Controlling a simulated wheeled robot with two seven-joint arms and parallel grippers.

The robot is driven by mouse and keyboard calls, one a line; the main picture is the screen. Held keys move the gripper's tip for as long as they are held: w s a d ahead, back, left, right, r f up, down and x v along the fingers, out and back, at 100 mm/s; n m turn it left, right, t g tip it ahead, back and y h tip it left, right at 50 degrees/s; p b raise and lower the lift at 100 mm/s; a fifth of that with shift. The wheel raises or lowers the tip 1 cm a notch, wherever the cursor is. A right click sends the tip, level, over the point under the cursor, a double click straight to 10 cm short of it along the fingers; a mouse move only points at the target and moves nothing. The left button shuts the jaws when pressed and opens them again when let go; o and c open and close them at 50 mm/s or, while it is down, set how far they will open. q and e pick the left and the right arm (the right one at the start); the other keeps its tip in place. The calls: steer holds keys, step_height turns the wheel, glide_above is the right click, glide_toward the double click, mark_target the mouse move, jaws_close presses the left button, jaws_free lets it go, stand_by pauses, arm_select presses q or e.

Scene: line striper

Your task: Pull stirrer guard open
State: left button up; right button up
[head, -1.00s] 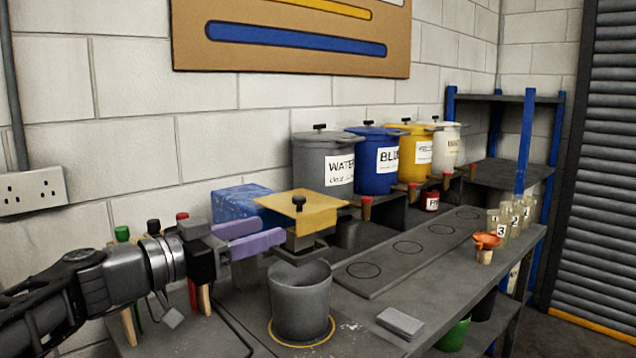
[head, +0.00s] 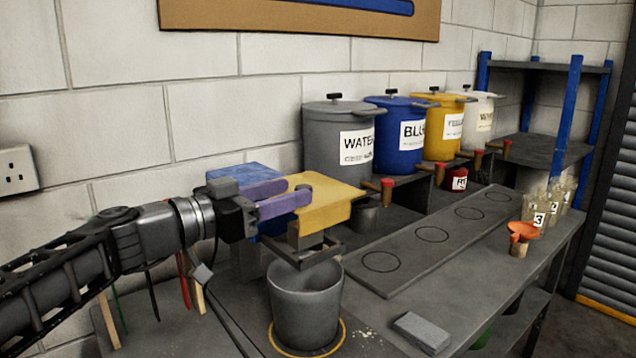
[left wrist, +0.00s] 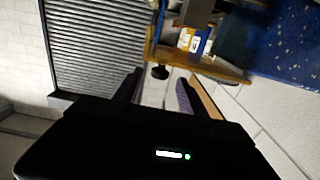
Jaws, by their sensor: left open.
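The stirrer guard is a flat yellow plate (head: 332,207) over the stirrer frame, beside a blue box (head: 240,172). In the left wrist view, the guard's edge (left wrist: 205,68) and a dark knob (left wrist: 160,72) show ahead of the fingers. The knob lies in line with the gap between them and looks untouched. In the head view the knob is mostly hidden by the fingers. My left gripper (head: 297,191), with purple fingers, is open at the guard's left side. Its fingers overlap the plate in the picture. A grey pot (head: 306,310) stands below the frame. My right gripper is not in view.
Grey, blue (head: 400,137), yellow and white lidded tanks with taps stand behind on a raised shelf. A grey block (head: 422,333) lies on the bench front. An orange funnel (head: 521,232) and numbered jars stand at right. Coloured-handled tools hang below my arm.

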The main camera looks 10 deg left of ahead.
mark_target(311, 186)
arm_select(q)
steer(key=p+x, duration=0.2)
steer(key=x, duration=0.5)
jaws_close()
stand_by(0.5)
stand_by(0.9)
